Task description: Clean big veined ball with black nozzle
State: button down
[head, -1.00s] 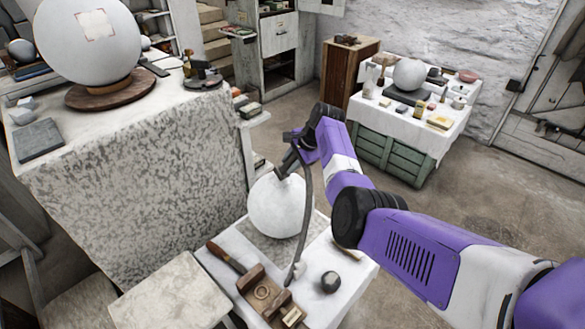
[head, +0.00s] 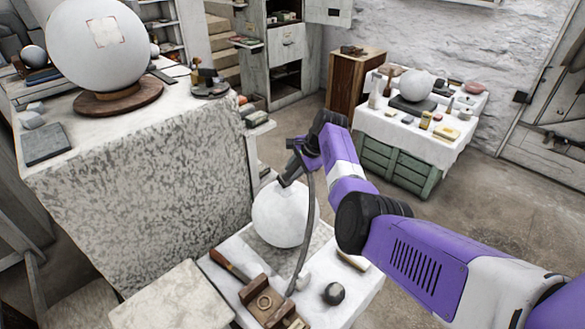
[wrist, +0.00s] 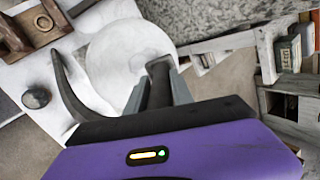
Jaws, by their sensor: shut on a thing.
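My gripper (head: 302,160) is shut on a black nozzle (wrist: 160,86) with a dark hose (head: 306,225) hanging from it. The nozzle points down at the top of a pale ball (head: 284,214) on the small front table; this ball also shows in the wrist view (wrist: 122,58). I cannot tell whether the nozzle touches it. A larger pale ball (head: 95,55) stands on a round brown base (head: 118,101) on the big stone block at upper left, with a squarish patch marked on its front. Veins cannot be made out clearly on either ball.
The small table (head: 352,294) holds a wooden block (head: 263,301), a dark round lump (head: 334,293) and a brown-handled tool. The mottled stone block (head: 140,190) stands close to the left of my gripper. A cloth-covered table (head: 430,140) with another ball is behind. Floor at right is clear.

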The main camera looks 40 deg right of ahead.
jog(key=shift+p+v, duration=0.75)
jog(key=shift+v, duration=0.05)
jog(key=shift+d+r, duration=0.1)
jog(key=shift+w+d+r+p, duration=0.1)
jog(key=shift+r+p, duration=0.6)
jog(key=shift+r, duration=0.4)
jog(key=shift+r, duration=0.1)
jog(key=shift+w+d+r+p, duration=0.1)
jog(key=shift+r+p, duration=0.35)
jog(key=shift+r, duration=0.5)
jog(key=shift+w+d+r+p, duration=0.1)
jog(key=shift+r+p, duration=0.3)
jog(key=shift+r, duration=0.55)
